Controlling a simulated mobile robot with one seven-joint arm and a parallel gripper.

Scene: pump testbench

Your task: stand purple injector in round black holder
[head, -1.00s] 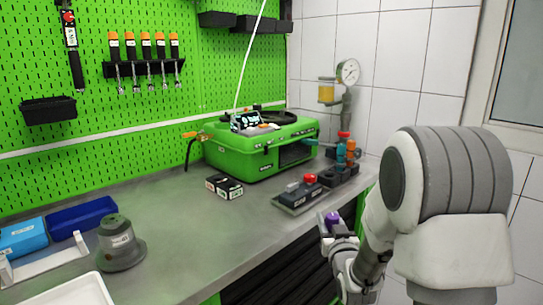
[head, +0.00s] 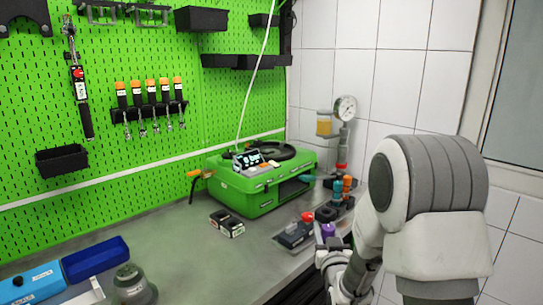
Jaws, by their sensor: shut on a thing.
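The purple injector (head: 327,230) is held upright in my gripper (head: 329,240), which is shut on it at the bench's front right edge. My gripper is small in the picture and its fingertips are partly hidden by the wrist. Just behind the injector stands a dark round piece (head: 325,213), which looks like the round black holder; the injector and gripper partly cover it. I cannot tell whether the injector touches it. A black rack (head: 345,204) with orange and teal injectors stands just beyond.
A tray with a red-topped block (head: 294,235) lies left of my gripper. The green pump case (head: 260,185) stands behind it, with a small black box (head: 227,223) in front. Blue bins (head: 95,258) and a grey round device (head: 131,285) are at the lower left.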

